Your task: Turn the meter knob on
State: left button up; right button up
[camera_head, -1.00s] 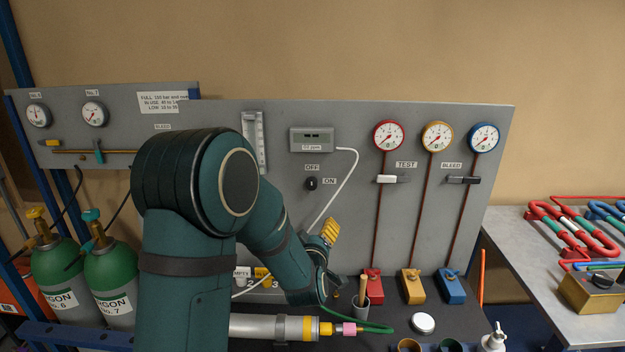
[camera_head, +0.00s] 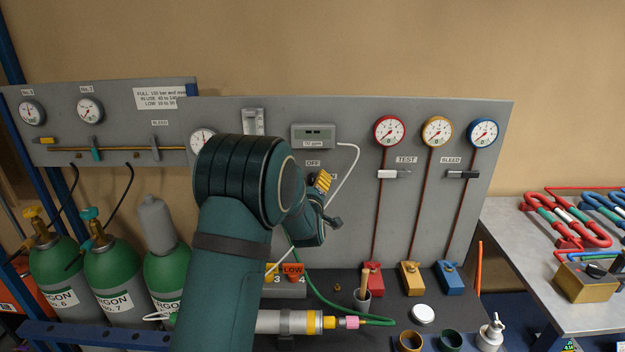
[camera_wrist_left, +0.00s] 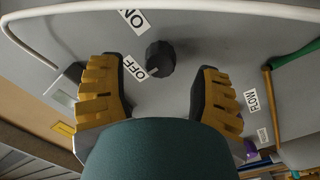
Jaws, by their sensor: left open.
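The meter knob, a small black knob (camera_wrist_left: 160,58), shows in the wrist view beside the OFF label (camera_wrist_left: 141,67), with the ON label (camera_wrist_left: 133,20) farther up. Its pointer direction is hard to make out. My left gripper (camera_wrist_left: 162,72) is open, its yellow-padded fingers on either side of the knob and not visibly touching it. In the head view my left gripper (camera_head: 326,198) is at the panel below the OFF label (camera_head: 313,163) and hides the knob. The meter (camera_head: 313,136) is a grey box above it. My right gripper is not in view.
A white cable (camera_head: 347,178) loops from the meter down past the gripper. To the right are the gauges (camera_head: 437,131) and the TEST and BLEED levers (camera_head: 463,174). A cup (camera_head: 362,299) and hose (camera_head: 318,292) are on the bench below.

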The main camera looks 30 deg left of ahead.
aim_at(312, 182)
pick_arm(q)
jog(key=shift+x, duration=1.55)
grip_shut()
